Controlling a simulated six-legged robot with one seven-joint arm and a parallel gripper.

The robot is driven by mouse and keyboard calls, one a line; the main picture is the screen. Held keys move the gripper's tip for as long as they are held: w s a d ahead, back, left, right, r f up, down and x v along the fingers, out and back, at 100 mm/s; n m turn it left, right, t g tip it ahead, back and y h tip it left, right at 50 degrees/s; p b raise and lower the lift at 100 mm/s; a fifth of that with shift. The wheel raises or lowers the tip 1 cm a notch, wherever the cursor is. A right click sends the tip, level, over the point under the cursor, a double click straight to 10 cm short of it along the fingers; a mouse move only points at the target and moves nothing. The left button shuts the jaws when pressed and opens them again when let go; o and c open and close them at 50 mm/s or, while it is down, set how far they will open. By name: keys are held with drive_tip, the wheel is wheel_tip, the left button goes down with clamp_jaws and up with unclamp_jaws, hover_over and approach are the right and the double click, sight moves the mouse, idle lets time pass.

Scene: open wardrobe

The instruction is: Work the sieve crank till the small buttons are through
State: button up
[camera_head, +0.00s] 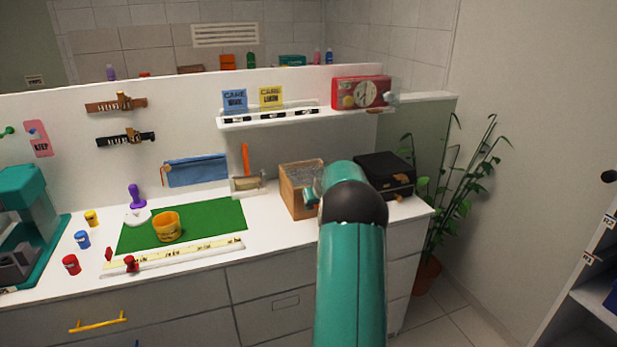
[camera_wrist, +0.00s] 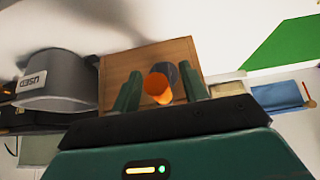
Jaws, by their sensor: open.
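The wooden sieve box (camera_head: 290,199) stands on the white counter, right of the green mat, partly behind my arm in the head view. In the wrist view its wooden face (camera_wrist: 175,50) lies in front of my gripper (camera_wrist: 160,72). An orange crank knob (camera_wrist: 157,88) with a dark grey round part behind it shows on that face. My gripper is open, one green finger on each side of the knob. I cannot tell whether either finger touches it. In the head view my arm hides most of the gripper and the crank. I cannot make out any buttons.
A black box (camera_head: 385,172) stands close right of the sieve. A grey bin marked USED (camera_wrist: 62,82) shows left in the wrist view. The green mat (camera_head: 215,222) holds a yellow cup (camera_head: 166,227).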

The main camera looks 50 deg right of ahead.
drive_tip(key=v, duration=0.7)
idle(0.3)
idle(0.3)
